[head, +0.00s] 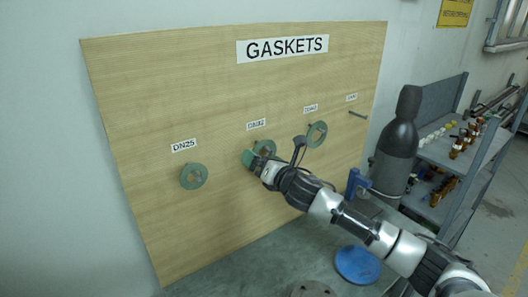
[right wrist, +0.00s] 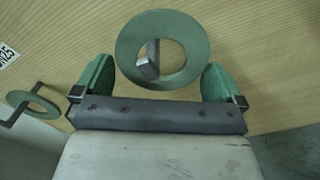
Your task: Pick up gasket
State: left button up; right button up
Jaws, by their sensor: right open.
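A flat green ring gasket (head: 268,144) hangs on a peg under the second label of the wooden GASKETS board. In the right wrist view the gasket (right wrist: 127,48) shows whole, with a grey metal peg through its hole. My right gripper (head: 254,158) is at this gasket and partly covers it in the head view. In the right wrist view its green-padded fingers (right wrist: 158,80) are apart, one on each side of the ring's lower part. A gap shows beside the ring, and nothing is clamped. My left gripper is out of view.
A second gasket (head: 184,178) hangs left under DN25, and a third (head: 311,136) hangs to the right. The rightmost peg (head: 357,115) is bare. A dark bottle-shaped object (head: 396,150), a blue disc (head: 357,265) and a shelf unit (head: 450,155) stand at right.

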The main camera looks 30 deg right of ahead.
jog(key=c, duration=0.9)
jog(key=shift+r, duration=0.1)
jog(key=s+d+r+b, duration=0.1)
jog(key=s+d+b, duration=0.1)
jog(key=s+b, duration=1)
jog(key=s, duration=0.6)
jog(key=shift+d+b, duration=0.3)
jog(key=shift+r, duration=0.15)
